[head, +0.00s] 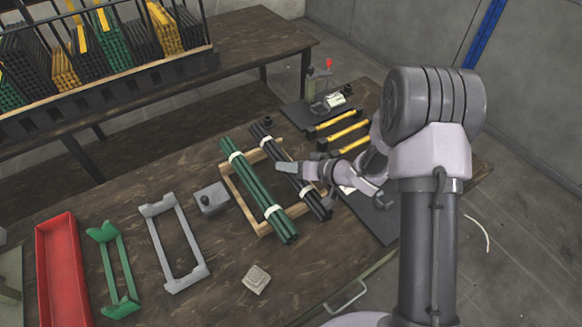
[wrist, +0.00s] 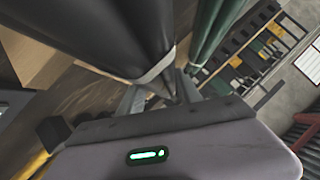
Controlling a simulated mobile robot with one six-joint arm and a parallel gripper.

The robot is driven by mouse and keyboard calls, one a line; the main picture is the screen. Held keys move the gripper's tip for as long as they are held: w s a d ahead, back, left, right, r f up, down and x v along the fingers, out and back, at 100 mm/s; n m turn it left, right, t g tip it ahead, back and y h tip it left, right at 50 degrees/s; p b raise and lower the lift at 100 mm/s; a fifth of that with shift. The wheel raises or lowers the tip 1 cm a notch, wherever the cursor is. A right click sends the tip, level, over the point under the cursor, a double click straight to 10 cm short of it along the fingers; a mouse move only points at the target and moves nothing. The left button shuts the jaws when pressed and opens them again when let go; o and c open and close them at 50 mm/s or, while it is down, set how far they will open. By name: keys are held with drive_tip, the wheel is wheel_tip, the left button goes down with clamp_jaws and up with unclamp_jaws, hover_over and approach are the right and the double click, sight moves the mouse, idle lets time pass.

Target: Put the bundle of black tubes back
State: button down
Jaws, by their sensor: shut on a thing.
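The bundle of black tubes (head: 311,197) lies slantwise at the right side of a wooden frame (head: 234,189) on the table. White bands tie it. In the wrist view the black tubes (wrist: 110,30) fill the upper left, with a pale band, and run down between my fingers. My gripper (head: 286,168) is shut on the bundle near its middle. I cannot tell whether the bundle rests on the frame or is slightly raised. A bundle of green tubes (head: 259,190) lies across the frame just left of it and shows in the wrist view (wrist: 212,30).
A rack (head: 110,85) of black, green and yellow bundles stands on the back table. Grey (head: 184,281) and green (head: 117,265) holders and a red tray (head: 61,270) lie to the left. Yellow-and-black strips (head: 342,133) lie right of the frame. A small grey block (head: 257,279) sits in front.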

drive_tip(key=shift+f, duration=0.15)
drive_tip(key=c, duration=0.8)
unclamp_jaws()
drive_tip(key=shift+f, duration=0.1)
